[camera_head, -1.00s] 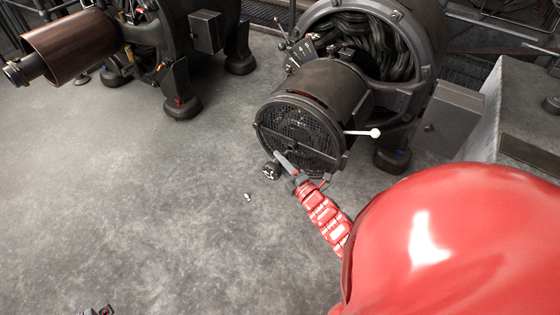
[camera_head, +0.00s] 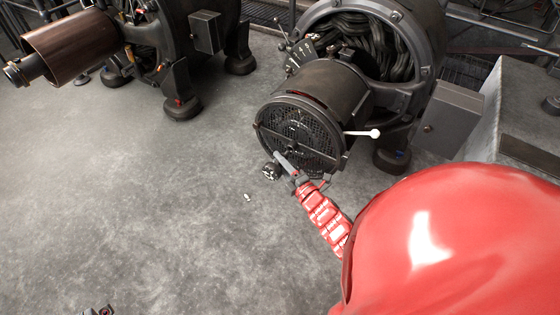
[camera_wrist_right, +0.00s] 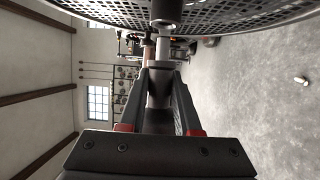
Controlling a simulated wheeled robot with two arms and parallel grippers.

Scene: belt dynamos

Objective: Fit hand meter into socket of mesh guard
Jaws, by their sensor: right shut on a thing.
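The mesh guard (camera_head: 318,128) is the round dark grille on the front end of the middle dynamo. In the right wrist view the mesh guard (camera_wrist_right: 250,14) runs along the top edge. The right wrist view shows my right gripper (camera_wrist_right: 160,70) close under the guard. I cannot tell whether the meter touches a socket. My left gripper (camera_head: 98,311) barely shows at the bottom left edge.
A small dark round part (camera_head: 271,171) shows just left of the right gripper. A small white piece (camera_head: 247,197) lies on the floor. A white-knobbed lever (camera_head: 362,133) sticks out right of the guard. Another dynamo (camera_head: 150,40) stands upper left. The floor (camera_head: 130,200) between is mostly clear.

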